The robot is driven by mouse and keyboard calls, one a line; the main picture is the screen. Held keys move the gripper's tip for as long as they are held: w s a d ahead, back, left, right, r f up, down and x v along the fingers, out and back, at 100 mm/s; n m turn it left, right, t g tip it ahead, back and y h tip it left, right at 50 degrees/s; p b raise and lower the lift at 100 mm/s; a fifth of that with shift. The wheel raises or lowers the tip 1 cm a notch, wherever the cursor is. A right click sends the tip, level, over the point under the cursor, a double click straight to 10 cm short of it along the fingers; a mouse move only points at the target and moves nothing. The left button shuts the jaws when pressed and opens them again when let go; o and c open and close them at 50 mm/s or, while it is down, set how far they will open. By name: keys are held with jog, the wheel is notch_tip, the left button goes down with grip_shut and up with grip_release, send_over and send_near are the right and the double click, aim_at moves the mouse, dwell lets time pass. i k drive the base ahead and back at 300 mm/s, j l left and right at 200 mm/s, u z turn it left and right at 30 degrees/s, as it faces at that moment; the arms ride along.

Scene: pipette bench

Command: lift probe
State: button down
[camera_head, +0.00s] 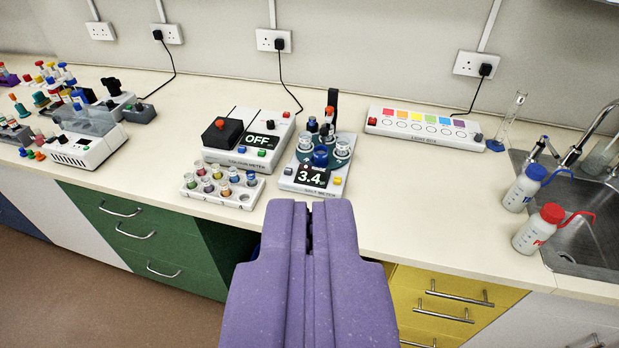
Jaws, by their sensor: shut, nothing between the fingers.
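My purple gripper (309,222) is shut and empty at the bottom middle, in front of the bench edge. Just beyond its tips stands a white meter (293,186) whose display reads 3.4. Small vials and a blue knob sit on the meter. At its back a slim dark upright part (333,98) with a red piece low on its front may be the probe or its holder; I cannot tell which. My gripper touches none of these. Its body hides part of the bench front and the drawers.
Left of the meter are a colorimeter (233,165) reading OFF and a white rack (240,199) of colored vials. A light box (420,136) lies behind right. Two wash bottles (538,228) stand by the sink (597,242). The bench top (430,200) right of the meter is clear.

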aim_at(331, 113)
jog(key=i+j, duration=0.1)
jog(key=i, duration=0.4)
jog(key=i+j, duration=0.15)
jog(key=i, duration=0.4)
jog(key=i+j+z, duration=0.1)
jog(key=i, duration=0.4)
jog(key=i+j, duration=0.2)
jog(key=i, duration=0.3)
